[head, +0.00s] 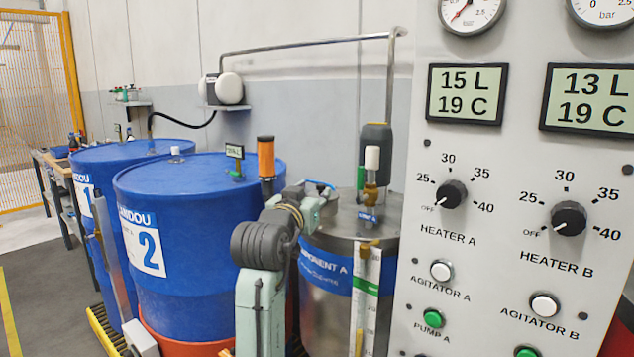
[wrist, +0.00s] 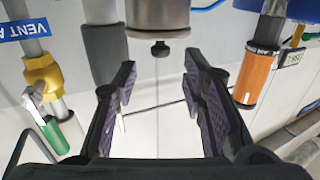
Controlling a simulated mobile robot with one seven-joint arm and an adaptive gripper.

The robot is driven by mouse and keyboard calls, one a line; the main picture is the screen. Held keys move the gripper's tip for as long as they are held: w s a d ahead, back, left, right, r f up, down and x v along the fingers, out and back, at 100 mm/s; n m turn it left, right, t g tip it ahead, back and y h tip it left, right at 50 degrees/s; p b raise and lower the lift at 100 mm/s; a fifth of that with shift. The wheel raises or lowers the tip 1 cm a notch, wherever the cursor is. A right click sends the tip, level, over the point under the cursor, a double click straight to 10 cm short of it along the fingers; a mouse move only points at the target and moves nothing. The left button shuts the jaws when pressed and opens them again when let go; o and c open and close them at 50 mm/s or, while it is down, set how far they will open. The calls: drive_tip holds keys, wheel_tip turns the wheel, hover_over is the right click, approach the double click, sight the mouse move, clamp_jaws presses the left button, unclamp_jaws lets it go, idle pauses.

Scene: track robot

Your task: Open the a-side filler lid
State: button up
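The steel component A tank (head: 326,295) with a blue band stands right of centre in the head view, partly behind my arm. I cannot clearly pick out the filler lid on its top (head: 340,222). In the wrist view my gripper (wrist: 160,85) is open and empty, with dark padded fingers apart. Just beyond the fingertips, at the top of the view, is a metal cylinder (wrist: 158,18) with a small dark knob (wrist: 160,49); I cannot tell whether it is the filler lid. In the head view my fingers are not clearly seen.
A brass valve (wrist: 42,75) and "VENT A" label (wrist: 22,30) are left of my fingers, an orange cylinder (wrist: 256,78) right. A dark grey sleeve (wrist: 104,52) is close left. Blue drum 2 (head: 200,215) stands left, the control panel (head: 520,190) right.

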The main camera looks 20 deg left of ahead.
sight(320, 187)
drive_tip(key=w+p, duration=0.1)
drive_tip(key=w, duration=0.6)
drive_tip(key=shift+a+p, duration=0.2)
drive_tip(key=shift+p, duration=0.1)
drive_tip(key=shift+c, duration=0.5)
clamp_jaws()
